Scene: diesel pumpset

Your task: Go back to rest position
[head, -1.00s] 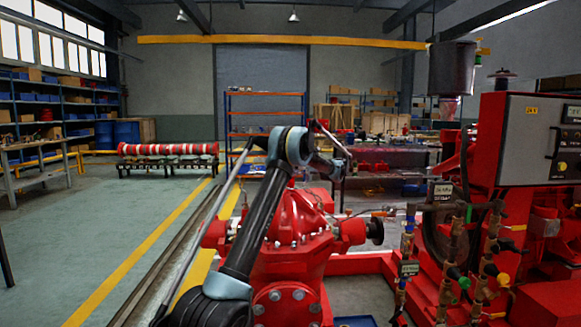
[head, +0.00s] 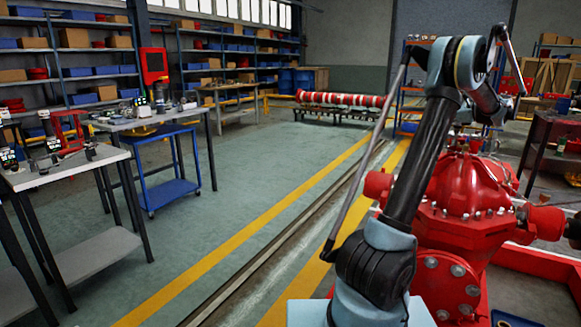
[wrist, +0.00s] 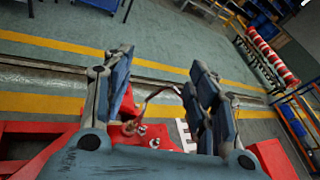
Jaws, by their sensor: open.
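My gripper (wrist: 162,78) shows in the wrist view with its two dark blue-grey fingers spread apart. Nothing is held between them; the floor and part of the red pump (wrist: 128,105) show behind. In the head view my arm rises at the right, in front of the red pump (head: 462,205), and bends over at the top. The gripper itself cannot be made out clearly there.
Grey workbenches (head: 65,168) with tools stand at the left, beside a blue cart (head: 178,188). Shelves (head: 90,60) line the back left. Red-and-white pipes (head: 340,99) lie on a low rack. The green floor with yellow lines (head: 240,245) is clear in the middle.

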